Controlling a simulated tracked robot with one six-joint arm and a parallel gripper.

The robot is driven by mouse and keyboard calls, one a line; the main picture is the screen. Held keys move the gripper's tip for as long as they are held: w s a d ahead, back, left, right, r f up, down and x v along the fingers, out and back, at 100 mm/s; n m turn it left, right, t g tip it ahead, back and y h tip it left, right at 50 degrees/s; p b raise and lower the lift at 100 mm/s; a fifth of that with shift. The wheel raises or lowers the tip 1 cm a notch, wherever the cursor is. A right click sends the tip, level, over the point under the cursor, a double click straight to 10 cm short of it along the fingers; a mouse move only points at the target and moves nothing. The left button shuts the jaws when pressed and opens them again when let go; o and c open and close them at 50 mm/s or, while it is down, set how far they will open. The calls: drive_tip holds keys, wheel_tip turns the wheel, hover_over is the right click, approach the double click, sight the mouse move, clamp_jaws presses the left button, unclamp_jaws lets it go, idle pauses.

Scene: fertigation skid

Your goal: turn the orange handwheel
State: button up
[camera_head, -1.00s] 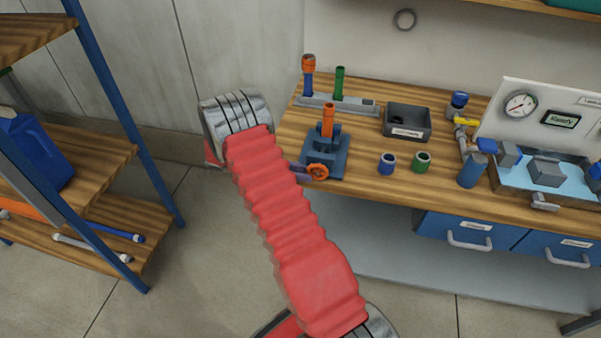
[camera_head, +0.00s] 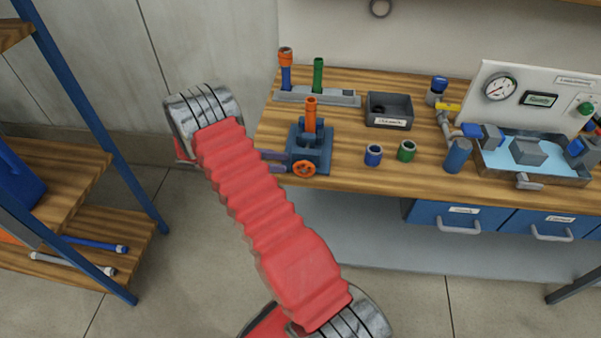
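The orange handwheel (camera_head: 303,169) is on the front of a blue-grey vise-like block (camera_head: 322,150) near the bench's front left edge. An orange tube (camera_head: 311,115) stands upright in that block. My gripper (camera_head: 284,162) shows just left of the handwheel, as two dark purple-grey fingers with a gap between them. Its tips are close to the wheel and the block; I cannot tell whether they touch. The gap looks empty. The rest of the gripper is hidden behind my red-sleeved arm.
A grey rack (camera_head: 330,97) with an orange-topped blue tube and a green tube stands behind the block. A grey tray (camera_head: 388,110), a blue ring (camera_head: 373,155) and a green ring (camera_head: 406,151) are to the right. A shelf unit (camera_head: 110,150) stands at the left.

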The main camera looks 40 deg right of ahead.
drive_tip(key=shift+s+d, duration=0.1)
drive_tip(key=shift+s+r+n+y, duration=0.2)
drive_tip(key=shift+r+n+y, duration=0.1)
drive_tip(key=shift+r, duration=0.35)
drive_tip(key=s+a+r+n+t+y, duration=0.3)
drive_tip(key=a+r+n+t, duration=0.3)
drive_tip(key=a+n, duration=0.2)
drive_tip(key=s+a+r+n+t+y, duration=0.4)
drive_tip(key=s+a+r+n+t, duration=0.2)
drive_tip(key=a+n, duration=0.2)
drive_tip(key=s+a+r+n+t+y, duration=0.3)
drive_tip(key=s+a+r+n+t, duration=0.2)
drive_tip(key=n, duration=0.6)
drive_tip(key=a+r+t, duration=0.1)
drive_tip(key=a+t, duration=0.1)
drive_tip(key=a, duration=0.1)
drive_tip(key=shift+a+n, duration=0.3)
drive_tip(key=shift+o, duration=0.4)
drive_tip(key=shift+r, duration=0.1)
